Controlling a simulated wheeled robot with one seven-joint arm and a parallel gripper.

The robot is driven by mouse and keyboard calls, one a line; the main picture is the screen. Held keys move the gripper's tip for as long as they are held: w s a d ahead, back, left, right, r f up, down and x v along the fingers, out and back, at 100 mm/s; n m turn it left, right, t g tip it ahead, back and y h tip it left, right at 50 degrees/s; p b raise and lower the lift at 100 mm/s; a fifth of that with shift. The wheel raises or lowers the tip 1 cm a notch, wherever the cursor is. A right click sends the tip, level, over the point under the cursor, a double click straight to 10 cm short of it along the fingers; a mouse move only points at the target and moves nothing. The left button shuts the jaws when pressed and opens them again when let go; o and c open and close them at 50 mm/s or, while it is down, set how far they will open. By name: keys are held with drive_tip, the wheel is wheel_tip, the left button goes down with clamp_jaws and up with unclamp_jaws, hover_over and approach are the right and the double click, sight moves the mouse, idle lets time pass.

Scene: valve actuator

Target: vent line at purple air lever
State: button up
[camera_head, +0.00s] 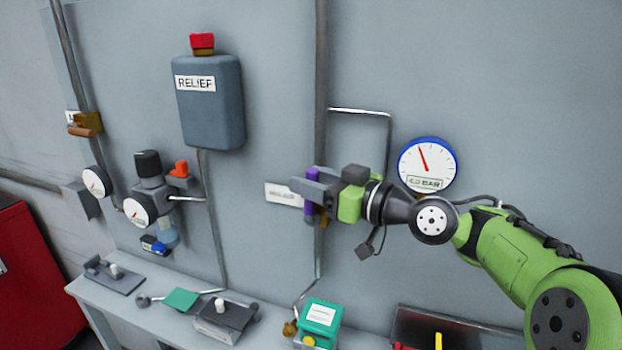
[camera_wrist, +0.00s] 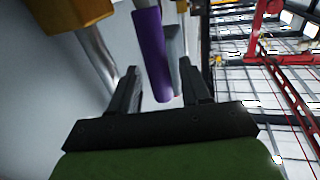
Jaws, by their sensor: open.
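The purple air lever (camera_head: 311,191) is on the vertical pipe on the wall, in the middle of the head view. My gripper (camera_head: 308,190) is at the lever, with its dark fingers around it. In the wrist view the purple lever (camera_wrist: 152,55) runs down between the two open fingers of my gripper (camera_wrist: 160,90). A grey part lies just right of the lever there. I cannot tell whether either finger touches the lever. The lever's lower end and mount are partly hidden by my gripper in the head view.
A blue-rimmed gauge (camera_head: 427,166) is on the wall above my arm. A white label (camera_head: 284,194) is left of my gripper. A grey RELIEF box (camera_head: 208,103) hangs upper left. A bench (camera_head: 150,318) with a green box (camera_head: 319,317) stands below. An orange-brown block (camera_wrist: 72,14) is upper left in the wrist view.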

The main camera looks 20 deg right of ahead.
drive_tip(key=shift+w+a, duration=0.15)
clamp_jaws()
drive_tip(key=shift+f+b, duration=0.1)
drive_tip(key=shift+b, duration=0.2)
